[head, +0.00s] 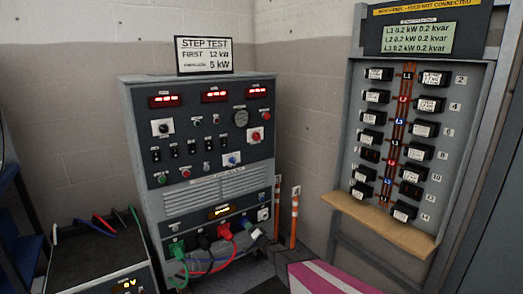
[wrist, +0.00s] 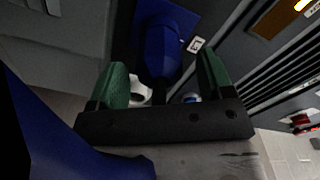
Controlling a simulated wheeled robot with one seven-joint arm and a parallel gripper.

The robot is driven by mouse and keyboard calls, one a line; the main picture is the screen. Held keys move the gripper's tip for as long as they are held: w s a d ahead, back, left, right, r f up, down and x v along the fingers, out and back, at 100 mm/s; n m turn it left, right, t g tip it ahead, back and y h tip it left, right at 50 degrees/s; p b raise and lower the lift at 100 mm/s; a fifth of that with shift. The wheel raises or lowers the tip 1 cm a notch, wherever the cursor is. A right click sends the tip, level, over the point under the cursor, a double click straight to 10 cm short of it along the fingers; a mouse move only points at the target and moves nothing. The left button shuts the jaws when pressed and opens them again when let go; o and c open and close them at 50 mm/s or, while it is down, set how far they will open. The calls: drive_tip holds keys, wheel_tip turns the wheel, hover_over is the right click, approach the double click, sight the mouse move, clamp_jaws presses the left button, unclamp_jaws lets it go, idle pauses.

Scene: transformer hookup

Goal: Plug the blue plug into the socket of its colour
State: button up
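In the wrist view my gripper (wrist: 163,78) has its two green fingers standing well apart. A blue plug body (wrist: 162,45) lies between and beyond them, with visible gaps at both sides. Its far end meets a dark blue square flange, and I cannot tell how deep it sits. In the head view, blue shows at the cabinet's lower right (head: 247,222), beside a pale piece. I cannot make out my gripper clearly there. A large blue shape (wrist: 50,130) fills the wrist view's lower left, very near the camera.
The grey cabinet (head: 205,185) has a green plug (head: 177,249), a black plug (head: 204,240) and a red plug (head: 224,231) along its bottom, with cables hanging. Orange-white posts (head: 294,218) stand at its right. A breaker panel (head: 400,140) with a wooden ledge (head: 380,222) is on the right wall.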

drive_tip(key=shift+w+a, duration=0.3)
drive_tip(key=shift+w, duration=0.15)
drive_tip(key=shift+v, duration=2.95)
drive_tip(key=v, duration=1)
drive_tip(key=shift+s+d, duration=0.25)
drive_tip(key=shift+s, duration=0.1)
